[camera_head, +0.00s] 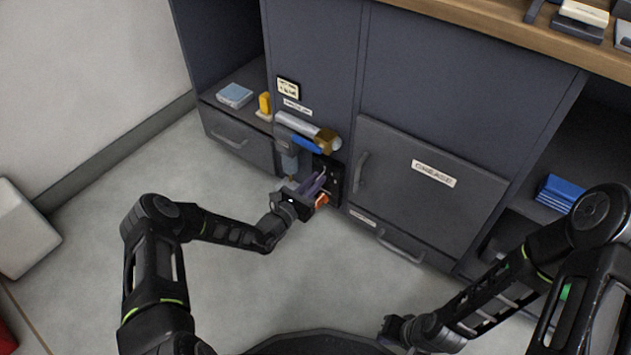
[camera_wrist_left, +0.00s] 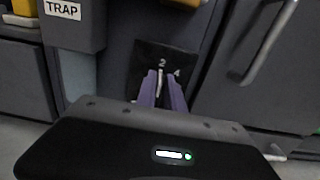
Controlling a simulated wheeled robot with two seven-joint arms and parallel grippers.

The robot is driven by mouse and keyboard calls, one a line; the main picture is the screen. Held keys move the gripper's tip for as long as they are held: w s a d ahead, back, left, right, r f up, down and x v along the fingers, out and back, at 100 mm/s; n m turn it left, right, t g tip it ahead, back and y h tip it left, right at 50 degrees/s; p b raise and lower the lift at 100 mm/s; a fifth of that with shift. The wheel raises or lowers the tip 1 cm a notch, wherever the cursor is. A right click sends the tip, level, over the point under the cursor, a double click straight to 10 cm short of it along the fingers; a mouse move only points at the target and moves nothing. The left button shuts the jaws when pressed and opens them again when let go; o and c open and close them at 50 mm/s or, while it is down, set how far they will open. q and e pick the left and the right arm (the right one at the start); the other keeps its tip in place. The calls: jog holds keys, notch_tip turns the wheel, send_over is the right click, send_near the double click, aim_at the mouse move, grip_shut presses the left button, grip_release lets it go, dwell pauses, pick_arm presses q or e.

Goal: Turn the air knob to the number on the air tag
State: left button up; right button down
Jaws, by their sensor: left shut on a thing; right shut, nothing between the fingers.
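A black dial plate (camera_wrist_left: 148,58) with the numbers 2 and 4 is on the cabinet front in the left wrist view; it also shows in the head view (camera_head: 337,172). My left gripper (camera_head: 321,178) reaches it with its purple fingers, which show in the left wrist view (camera_wrist_left: 161,78). They are shut on a narrow pale knob (camera_wrist_left: 160,74), mostly hidden between them. A small framed tag (camera_head: 288,88) is on the cabinet above; its writing is too small to read surely. My right gripper (camera_head: 392,328) is shut and empty, low in the head view, away from the cabinet.
A silver and brass cylinder (camera_head: 312,129) with a blue part sits above the dial. A box labelled TRAP (camera_wrist_left: 72,25) is left of it. A door labelled GREASE (camera_head: 435,173) with a handle (camera_head: 361,172) is close right. The floor (camera_head: 230,290) is clear.

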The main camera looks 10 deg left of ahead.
pick_arm(q)
grip_shut()
jog(key=shift+r+m+p, duration=0.1)
jog(key=shift+m+p, duration=0.2)
jog(key=shift+p, duration=0.15)
jog(key=m+p, duration=0.2)
jog(key=m, duration=0.1)
jog(key=shift+s+d+p, duration=0.15)
jog(key=shift+d+p, duration=0.15)
jog(key=shift+d, duration=0.05)
jog(key=m+p, duration=0.1)
jog(key=m, duration=0.1)
jog(key=shift+d+m, duration=0.2)
jog(key=shift+m, duration=0.2)
jog(key=shift+s+d+f+m+p, duration=0.1)
jog(key=shift+f+m+p, duration=0.1)
jog(key=shift+m+p, duration=0.3)
jog(key=shift+d+f+m+p, duration=0.1)
jog(key=shift+f+m+p, duration=0.15)
jog(key=shift+m, duration=0.45)
jog(key=o, duration=0.6)
grip_release()
jog(key=shift+a, duration=0.1)
